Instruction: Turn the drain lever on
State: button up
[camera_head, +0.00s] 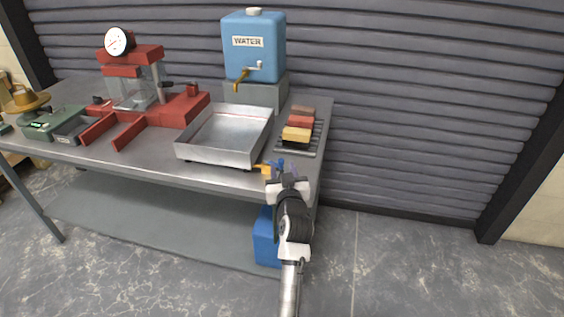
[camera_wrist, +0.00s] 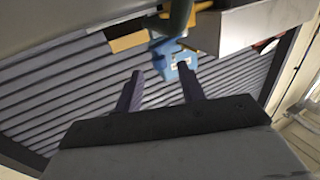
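A small blue lever-like part (camera_head: 280,164) shows at the table's front right edge, beside a yellow-orange fitting (camera_head: 263,168); I take the blue part for the drain lever. In the wrist view a blue part (camera_wrist: 163,47) lies just beyond my fingertips, near a dark curved pipe (camera_wrist: 181,16). My gripper (camera_head: 286,180) is at the table edge, close to the lever. In the wrist view the two fingers of my gripper (camera_wrist: 159,75) are apart with nothing held between them. Whether a finger touches the lever cannot be told.
A metal tray (camera_head: 214,158) stands on the table near the lever. Behind it is a blue water tank (camera_head: 254,55) with a tap. A rack with coloured blocks (camera_head: 299,129) lies to the right. A blue container (camera_head: 265,240) stands below the table. The floor to the right is clear.

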jog(key=shift+w, duration=1.05)
grip_shut()
jog(key=shift+w+d+f+b, duration=0.1)
jog(key=shift+f+b, duration=0.15)
jog(key=shift+b, duration=0.3)
jog(key=b, duration=0.1)
jog(key=y+b, duration=0.1)
jog(key=shift+w+d+f+n+y+b, duration=0.1)
jog(key=shift+w+d+n+y+b, duration=0.05)
jog(key=shift+d+n+y+b, duration=0.2)
jog(key=shift+w+d+n+y+b, duration=0.15)
jog(key=shift+n+y+b, duration=0.4)
jog(key=shift+b, duration=0.6)
jog(key=shift+w+r+n+g+y+b, duration=0.25)
jog(key=shift+n+g+y+b, duration=0.2)
jog(key=shift+y+b, duration=0.35)
